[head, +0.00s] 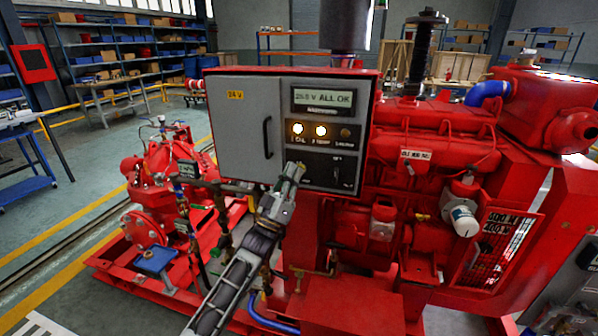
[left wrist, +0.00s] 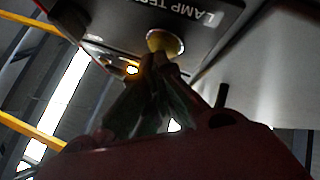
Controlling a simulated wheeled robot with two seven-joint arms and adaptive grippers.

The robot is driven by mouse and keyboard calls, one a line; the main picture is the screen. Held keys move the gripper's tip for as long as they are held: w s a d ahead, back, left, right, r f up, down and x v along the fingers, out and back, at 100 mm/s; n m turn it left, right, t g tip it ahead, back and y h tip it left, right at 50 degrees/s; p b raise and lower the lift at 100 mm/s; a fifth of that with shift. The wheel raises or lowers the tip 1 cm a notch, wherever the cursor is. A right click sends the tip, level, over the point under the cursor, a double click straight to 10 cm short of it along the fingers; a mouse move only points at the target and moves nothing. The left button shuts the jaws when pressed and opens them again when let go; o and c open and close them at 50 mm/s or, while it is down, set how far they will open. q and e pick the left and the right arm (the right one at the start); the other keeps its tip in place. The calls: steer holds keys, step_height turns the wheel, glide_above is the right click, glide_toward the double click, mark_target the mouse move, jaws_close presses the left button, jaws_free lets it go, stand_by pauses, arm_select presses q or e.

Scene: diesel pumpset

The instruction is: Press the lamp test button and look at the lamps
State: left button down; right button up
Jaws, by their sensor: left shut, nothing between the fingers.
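The grey control panel (head: 240,130) in its red box has a display (head: 321,101) reading "25.5 V ALL OK". Below it are three lamps. My left gripper (head: 296,168) is shut and empty at the panel's lower part, hiding the button in the head view. In the left wrist view, the shut fingertips (left wrist: 160,60) are at the lower edge of the round yellowish lamp test button (left wrist: 165,41), under the "LAMP TEST" label. I cannot tell whether they touch it. My right gripper is out of view.
A door handle (head: 267,137) sticks out left of the lamps. A dark switch plate (head: 337,170) is right of my gripper. The red engine (head: 440,150) fills the right side, and the red pump (head: 150,185) with pipes stands at lower left.

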arm_select(q)
steer(key=shift+s, duration=0.15)
stand_by(0.3)
steer(key=shift+s+a+p, duration=0.25)
steer(key=shift+s+p, duration=0.3)
steer(key=shift+s, duration=0.1)
steer(key=s+p, duration=0.1)
steer(key=s+a+p, duration=0.1)
steer(key=s, duration=0.1)
steer(key=s+p, duration=0.1)
steer(key=shift+s+a, duration=0.25)
steer(key=shift+s, duration=0.1)
stand_by(0.5)
stand_by(0.5)
